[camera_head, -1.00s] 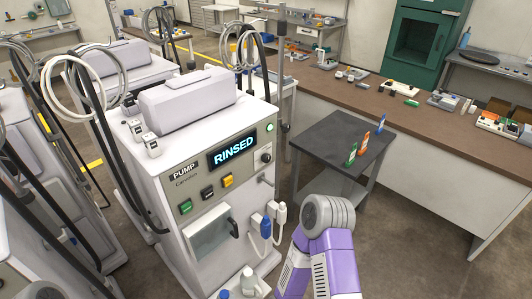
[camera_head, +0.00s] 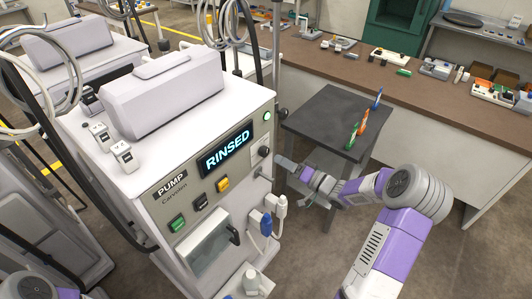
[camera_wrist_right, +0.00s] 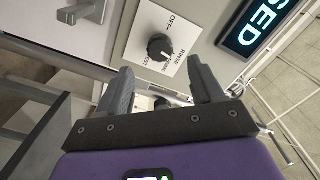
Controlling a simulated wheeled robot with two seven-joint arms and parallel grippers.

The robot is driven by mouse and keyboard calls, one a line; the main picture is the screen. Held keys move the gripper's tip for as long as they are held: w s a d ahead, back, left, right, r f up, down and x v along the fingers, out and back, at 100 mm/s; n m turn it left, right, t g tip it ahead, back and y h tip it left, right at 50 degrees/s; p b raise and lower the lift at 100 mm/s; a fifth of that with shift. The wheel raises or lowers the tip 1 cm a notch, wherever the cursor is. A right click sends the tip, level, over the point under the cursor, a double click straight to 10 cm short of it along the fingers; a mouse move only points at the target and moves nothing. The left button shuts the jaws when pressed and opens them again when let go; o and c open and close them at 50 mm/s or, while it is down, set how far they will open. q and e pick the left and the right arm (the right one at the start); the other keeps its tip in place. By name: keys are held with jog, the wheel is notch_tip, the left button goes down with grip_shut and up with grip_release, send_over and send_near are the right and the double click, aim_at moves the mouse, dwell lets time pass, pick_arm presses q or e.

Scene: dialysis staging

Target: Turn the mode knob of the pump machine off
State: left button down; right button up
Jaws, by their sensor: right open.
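The pump machine (camera_head: 168,212) stands in the middle of the head view, its lit display (camera_head: 226,150) reading RINSED. Its black mode knob (camera_head: 264,151) sits on a white plate at the panel's right side. In the right wrist view the knob (camera_wrist_right: 160,47) shows close, with OFF, RINSE and TEST labels around it. I cannot clearly tell which label it points at. My right gripper (camera_head: 283,162) is open and empty beside the panel; in the wrist view its fingers (camera_wrist_right: 160,72) point toward the knob, apart from it. My left gripper is not in view.
A dark side table (camera_head: 318,110) with small coloured upright items stands close to the right arm. White and blue connectors (camera_head: 270,213) stick out below the knob. A metal lever (camera_wrist_right: 85,12) shows near the knob plate. A long brown counter (camera_head: 350,62) runs behind.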

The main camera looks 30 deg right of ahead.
aim_at(266, 154)
jog(key=x, duration=0.6)
jog(key=shift+w+a+b, duration=0.2)
jog(key=shift+w+b, duration=0.15)
jog(key=c, duration=1.1)
